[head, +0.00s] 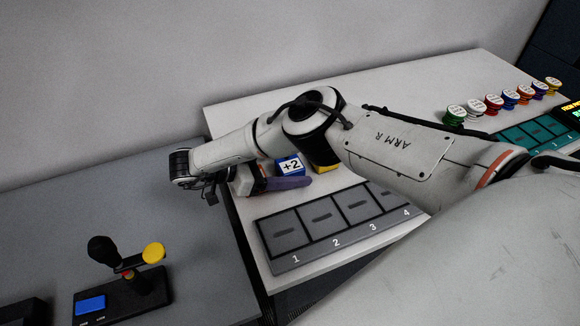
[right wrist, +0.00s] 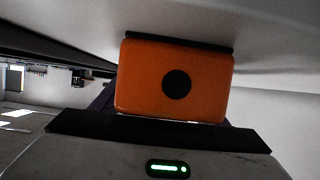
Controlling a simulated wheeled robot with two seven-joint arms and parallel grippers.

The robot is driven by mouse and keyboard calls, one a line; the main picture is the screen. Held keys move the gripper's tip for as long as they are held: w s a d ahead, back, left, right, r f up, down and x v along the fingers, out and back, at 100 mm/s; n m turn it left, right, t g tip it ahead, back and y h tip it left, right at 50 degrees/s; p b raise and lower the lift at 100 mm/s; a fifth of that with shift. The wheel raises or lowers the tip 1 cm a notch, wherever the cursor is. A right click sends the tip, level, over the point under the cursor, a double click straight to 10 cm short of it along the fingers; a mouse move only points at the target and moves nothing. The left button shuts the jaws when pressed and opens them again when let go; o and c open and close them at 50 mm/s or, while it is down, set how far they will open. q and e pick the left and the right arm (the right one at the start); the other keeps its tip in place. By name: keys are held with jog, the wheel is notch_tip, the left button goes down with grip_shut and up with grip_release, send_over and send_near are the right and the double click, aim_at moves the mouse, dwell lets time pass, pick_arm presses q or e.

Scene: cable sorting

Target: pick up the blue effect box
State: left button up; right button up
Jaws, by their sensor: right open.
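The blue effect box (head: 290,165) has a white face marked "+2" and sits on the white table, partly hidden below by my right gripper. My right gripper (head: 306,181) is open, its dark purple fingers pointing right, just in front of the blue box in the head view. I cannot tell whether they touch. The right wrist view shows a grey housing with a green light and an orange block with a black dot; the blue box is not visible there. My left gripper is not in view.
A yellow box (head: 325,167) stands right of the blue one, partly behind my right arm. A grey tray (head: 287,238) with slots numbered 1 to 4 lies in front. Several coloured chip stacks (head: 493,103) stand at the far right. A joystick device (head: 125,285) is on the grey table at left.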

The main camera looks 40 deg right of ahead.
jog(key=c, duration=1.2)
jog(key=shift+c, duration=0.2)
